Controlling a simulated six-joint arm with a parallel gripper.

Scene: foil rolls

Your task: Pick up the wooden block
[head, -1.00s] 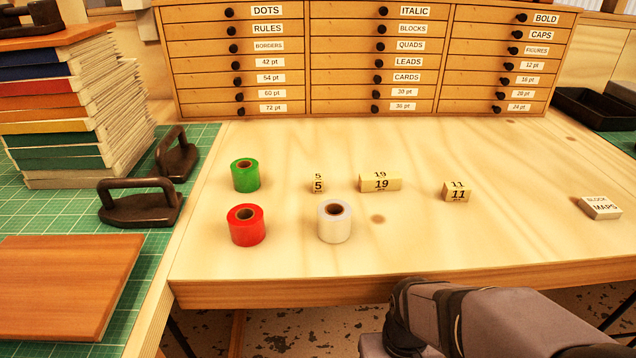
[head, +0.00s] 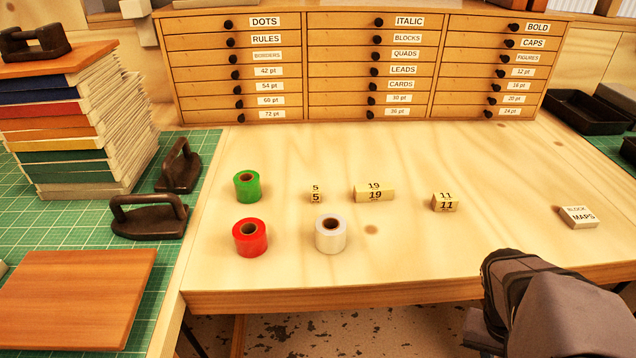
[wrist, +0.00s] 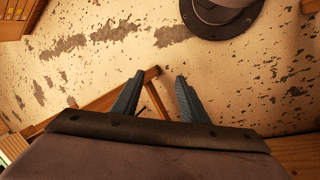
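Three pale wooden blocks with printed numbers stand apart in a row on the table: a small one marked 5 (head: 315,197), a wide one marked 19 (head: 374,194) and one marked 11 (head: 445,203). None shows in the wrist view. My gripper (wrist: 160,75) shows two dark fingers spread apart with nothing between them, with speckled floor beyond. In the head view my arm is at the lower right, by the table's front edge, to the right of and nearer than the blocks; the fingertips cannot be made out there.
Green (head: 247,187), red (head: 250,238) and white (head: 330,235) rolls stand left of and in front of the blocks. A small box marked BLOCK MAPS (head: 578,217) lies at right. A labelled drawer cabinet (head: 375,60) closes off the back. The table between blocks and box is clear.

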